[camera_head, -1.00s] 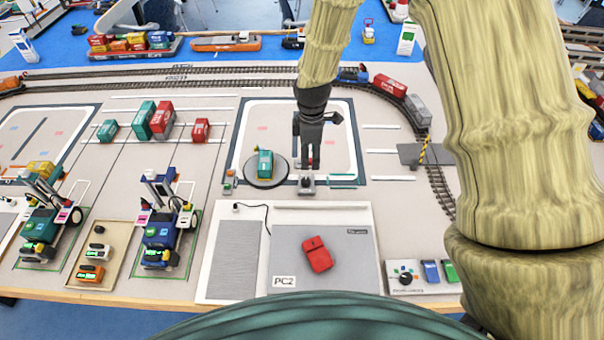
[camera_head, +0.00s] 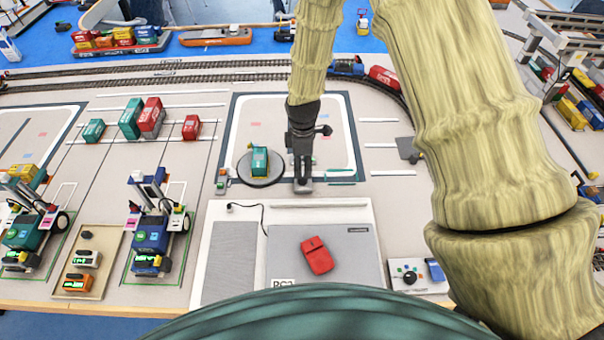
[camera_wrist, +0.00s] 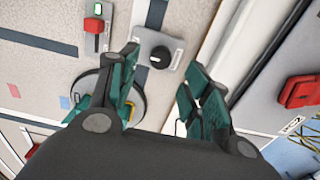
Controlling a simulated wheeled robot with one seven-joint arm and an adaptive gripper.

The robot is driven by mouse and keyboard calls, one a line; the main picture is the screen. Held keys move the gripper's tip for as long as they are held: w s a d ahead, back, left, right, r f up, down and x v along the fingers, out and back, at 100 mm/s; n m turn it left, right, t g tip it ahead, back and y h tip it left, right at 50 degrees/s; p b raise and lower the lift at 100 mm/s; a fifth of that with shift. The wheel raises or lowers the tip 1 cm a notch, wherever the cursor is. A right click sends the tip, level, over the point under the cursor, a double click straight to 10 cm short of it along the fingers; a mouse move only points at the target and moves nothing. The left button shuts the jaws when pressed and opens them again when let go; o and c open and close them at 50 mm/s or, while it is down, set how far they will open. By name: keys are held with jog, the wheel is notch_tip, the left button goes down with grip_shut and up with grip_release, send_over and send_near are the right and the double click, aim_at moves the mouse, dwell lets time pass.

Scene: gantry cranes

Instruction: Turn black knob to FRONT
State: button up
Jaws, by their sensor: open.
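A black knob with a white mark (camera_wrist: 160,56) sits on a small light-grey plate in the wrist view. In the head view the plate (camera_head: 303,187) shows just below my gripper (camera_head: 302,172), whose end mostly hides the knob. My gripper (camera_wrist: 162,64) is open and empty. Its teal fingers are spread, with the knob in the gap ahead of the fingertips. I cannot tell how much height separates them. A second black knob (camera_head: 409,278) sits on a panel at the lower right.
A round turntable (camera_head: 243,176) bearing a teal container (camera_head: 260,159) stands left of my gripper. A small red-switch plate (camera_head: 222,179) is beside it. A red object (camera_head: 317,255) lies on the grey pad (camera_head: 350,273) in front. Rails (camera_head: 180,77) run behind.

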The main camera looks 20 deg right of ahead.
aim_at(303, 179)
jog(key=shift+f+p, duration=0.75)
jog(key=shift+f, duration=2.15)
jog(key=c, duration=1)
